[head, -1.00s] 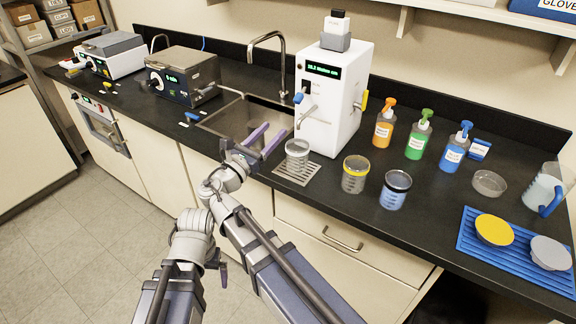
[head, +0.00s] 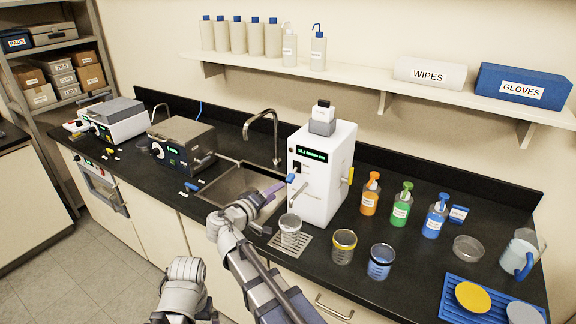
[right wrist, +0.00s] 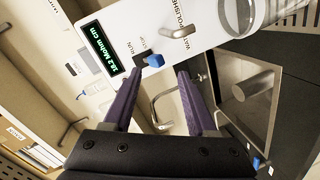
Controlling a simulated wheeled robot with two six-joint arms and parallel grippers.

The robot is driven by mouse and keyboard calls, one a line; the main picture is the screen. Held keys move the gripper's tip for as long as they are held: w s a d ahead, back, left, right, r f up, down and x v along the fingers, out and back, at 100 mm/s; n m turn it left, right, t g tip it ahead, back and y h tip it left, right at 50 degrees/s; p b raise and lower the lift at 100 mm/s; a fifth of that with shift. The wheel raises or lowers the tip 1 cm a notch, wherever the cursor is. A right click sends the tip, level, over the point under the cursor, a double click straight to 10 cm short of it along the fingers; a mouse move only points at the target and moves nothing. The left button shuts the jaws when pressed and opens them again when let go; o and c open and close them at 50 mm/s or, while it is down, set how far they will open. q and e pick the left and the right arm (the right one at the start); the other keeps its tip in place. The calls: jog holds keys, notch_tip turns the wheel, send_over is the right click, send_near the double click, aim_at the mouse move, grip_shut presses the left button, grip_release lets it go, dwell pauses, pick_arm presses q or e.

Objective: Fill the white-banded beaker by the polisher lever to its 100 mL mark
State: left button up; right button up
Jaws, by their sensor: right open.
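The white-banded beaker (head: 290,231) stands upright on the drip grate under the polisher's spout; I cannot tell a water level in it. The polisher (head: 326,178) is a white box with a green display, and its blue-tipped lever (head: 291,178) sticks out from the front. My right gripper (head: 277,189) is open and empty, fingers pointing at the lever. In the right wrist view the blue lever tip (right wrist: 153,60) lies between the lines of the two purple fingers, just beyond their tips. My left arm is at the bottom edge of the head view, its fingers mostly cut off.
A yellow-banded beaker (head: 343,246) and a blue-banded beaker (head: 381,261) stand right of the grate. The sink (head: 228,184) lies left of the polisher. Pump bottles (head: 401,204), a jug (head: 519,255) and a blue mat (head: 452,308) are further right.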

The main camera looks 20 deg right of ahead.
aim_at(289, 178)
jog(key=w+d+m, duration=0.2)
jog(key=m, duration=0.2)
jog(key=w+d+m+y+p, duration=0.1)
jog(key=w+d+m, duration=0.1)
jog(key=m, duration=0.2)
jog(key=w+d+m+g+p, duration=0.1)
jog(key=w+d+m, duration=0.1)
jog(key=d+m, duration=0.1)
jog(key=shift+f+m+y, duration=0.15)
jog(key=shift+m+y, duration=0.15)
jog(key=shift+m, duration=0.4)
pick_arm(q)
notch_tip(289, 178, up, 4)
jog(key=shift+f, duration=0.15)
pick_arm(e)
jog(key=shift+s, duration=0.1)
jog(key=shift+c, duration=0.4)
grip_shut()
